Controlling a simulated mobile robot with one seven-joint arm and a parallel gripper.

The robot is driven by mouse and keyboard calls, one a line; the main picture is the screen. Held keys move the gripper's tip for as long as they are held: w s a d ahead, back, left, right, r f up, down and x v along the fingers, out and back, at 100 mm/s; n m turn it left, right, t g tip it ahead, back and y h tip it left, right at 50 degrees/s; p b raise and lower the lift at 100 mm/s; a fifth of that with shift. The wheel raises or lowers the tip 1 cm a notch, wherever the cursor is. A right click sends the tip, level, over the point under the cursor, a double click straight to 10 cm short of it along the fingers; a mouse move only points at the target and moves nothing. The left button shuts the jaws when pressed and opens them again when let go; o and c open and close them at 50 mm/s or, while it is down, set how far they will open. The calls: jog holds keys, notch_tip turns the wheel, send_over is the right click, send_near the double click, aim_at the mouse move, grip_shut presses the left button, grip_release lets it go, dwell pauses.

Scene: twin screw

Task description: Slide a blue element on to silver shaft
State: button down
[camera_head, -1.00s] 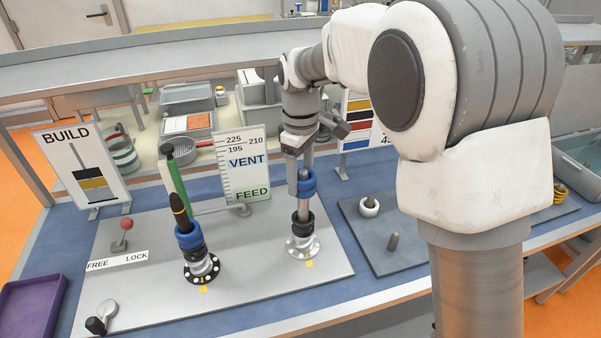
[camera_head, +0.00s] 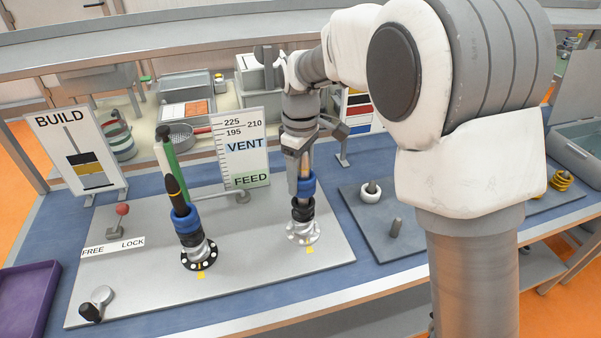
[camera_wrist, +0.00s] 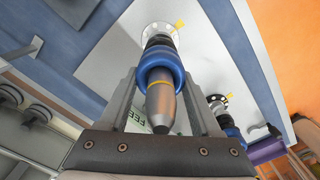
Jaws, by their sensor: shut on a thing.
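The silver shaft (camera_wrist: 160,107) has a pointed tip and a yellow band, seen in the wrist view. A blue element (camera_wrist: 160,66) is around this shaft, below the band. My gripper (camera_wrist: 159,74) is shut on the blue element, one finger on each side. In the head view the held blue element (camera_head: 306,185) sits just above a black element (camera_head: 302,208) on the right-hand shaft; I cannot tell whether they touch. The left-hand shaft (camera_head: 176,191) has a dark tip and carries another blue element (camera_head: 186,219) above black ones.
The BUILD card (camera_head: 78,150) and the VENT/FEED board (camera_head: 240,148) stand at the back. A grey plate with a peg (camera_head: 396,228) and a white ring (camera_head: 371,196) lies right. A purple tray (camera_head: 28,303) is front left.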

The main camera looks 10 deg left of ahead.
jog(key=shift+f, duration=0.55)
grip_release()
jog(key=shift+r, duration=0.1)
notch_tip(320, 180, up, 17)
jog(key=shift+f+p, duration=0.1)
jog(key=shift+p, duration=0.4)
jog(key=shift+r, duration=0.2)
